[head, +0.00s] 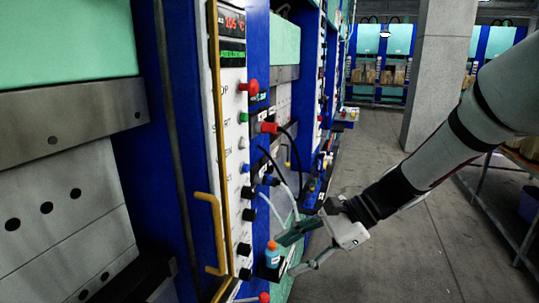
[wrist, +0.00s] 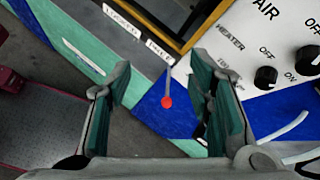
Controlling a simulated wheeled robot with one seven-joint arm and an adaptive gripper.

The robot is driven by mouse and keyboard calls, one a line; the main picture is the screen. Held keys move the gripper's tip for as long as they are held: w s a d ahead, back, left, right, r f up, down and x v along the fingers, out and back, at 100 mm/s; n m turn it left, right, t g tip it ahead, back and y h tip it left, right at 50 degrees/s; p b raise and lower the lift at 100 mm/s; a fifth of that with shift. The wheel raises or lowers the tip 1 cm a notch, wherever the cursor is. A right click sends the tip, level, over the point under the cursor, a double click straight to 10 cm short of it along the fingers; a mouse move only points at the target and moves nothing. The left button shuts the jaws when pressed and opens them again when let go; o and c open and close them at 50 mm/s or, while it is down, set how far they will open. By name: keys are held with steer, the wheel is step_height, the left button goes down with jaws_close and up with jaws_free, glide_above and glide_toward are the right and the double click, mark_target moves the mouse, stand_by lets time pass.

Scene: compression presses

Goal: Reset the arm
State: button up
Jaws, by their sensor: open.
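My gripper (head: 288,255) is at the end of my arm, low beside the press panel in the head view. It points left towards the panel, with its two green-padded fingers spread. In the wrist view my gripper (wrist: 160,80) is open and nothing is held between the fingers. A red ball-ended lever (wrist: 167,102) shows between the fingers beyond them; I cannot tell its exact distance. The white control panel (head: 233,150) with buttons and black knobs stands left of the gripper in the head view.
A bottle with an orange cap (head: 272,246) stands close to the fingertips. A yellow handle (head: 211,232) sticks out from the panel. Cables and hoses hang near the gripper. A concrete pillar (head: 438,80) stands behind. The floor aisle (head: 390,150) is open beyond my arm.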

steer(key=s+d+r+n+t+h, duration=0.3)
steer(key=s+d+r+n+h, duration=0.1)
steer(key=s+d+n+h, duration=0.1)
steer(key=s+d+r+n+t+h, duration=0.2)
steer(key=s+d+r+n+h, duration=0.3)
steer(key=s+d+n, duration=0.3)
steer(key=s, duration=0.4)
steer(key=shift+s+d+r+t+h, duration=0.2)
steer(key=shift+s+d+t+h, duration=0.05)
steer(key=shift+d+t+h, duration=0.15)
